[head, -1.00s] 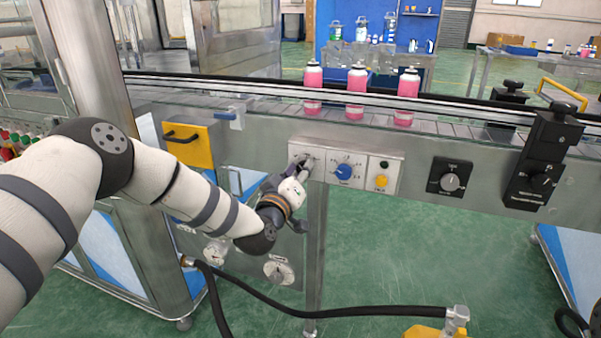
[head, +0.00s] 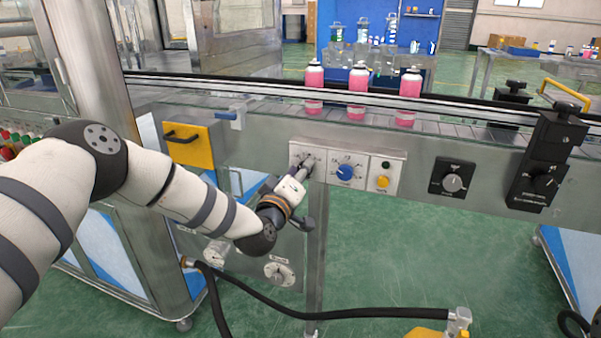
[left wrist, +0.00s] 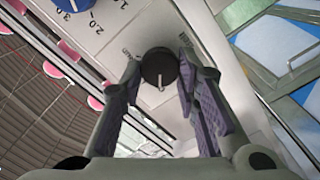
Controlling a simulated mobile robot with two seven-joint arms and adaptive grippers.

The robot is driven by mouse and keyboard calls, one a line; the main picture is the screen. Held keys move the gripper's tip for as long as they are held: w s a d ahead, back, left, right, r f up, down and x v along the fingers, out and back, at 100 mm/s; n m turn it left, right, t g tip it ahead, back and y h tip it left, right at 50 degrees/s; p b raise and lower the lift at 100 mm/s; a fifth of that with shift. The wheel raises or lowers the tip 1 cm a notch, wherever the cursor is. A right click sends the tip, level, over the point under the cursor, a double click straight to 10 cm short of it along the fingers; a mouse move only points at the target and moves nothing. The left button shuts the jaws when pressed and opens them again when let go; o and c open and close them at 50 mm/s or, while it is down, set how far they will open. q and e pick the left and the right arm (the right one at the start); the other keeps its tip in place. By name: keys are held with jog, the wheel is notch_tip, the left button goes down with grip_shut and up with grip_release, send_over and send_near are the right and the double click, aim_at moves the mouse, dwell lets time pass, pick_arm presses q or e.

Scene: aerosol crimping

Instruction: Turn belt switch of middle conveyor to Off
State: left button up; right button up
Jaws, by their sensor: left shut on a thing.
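The belt switch (left wrist: 158,68) is a small dark round knob with a light pointer mark, on a light control panel (head: 327,182) at the left end of the panel. Small markings sit around it in the left wrist view, too blurred to read surely. My left gripper (head: 303,166) is at this knob, with its fingers on either side of it; the fingers (left wrist: 160,76) are shut on the knob in the left wrist view. In the head view the fingers largely hide the knob. My right gripper is not in view.
A blue dial (head: 345,172) and a yellow button (head: 383,182) are just right of the switch. Another black knob box (head: 452,178) is farther right. Pink bottles (head: 358,92) stand on the conveyor above. A black hose (head: 330,313) crosses below.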

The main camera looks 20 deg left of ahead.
pick_arm(q)
jog(key=o, duration=1.2)
jog(key=shift+c, duration=0.2)
jog(key=shift+s, duration=0.15)
jog(key=s, duration=1.1)
jog(key=shift+s+a, duration=0.15)
jog(key=shift+s, duration=0.25)
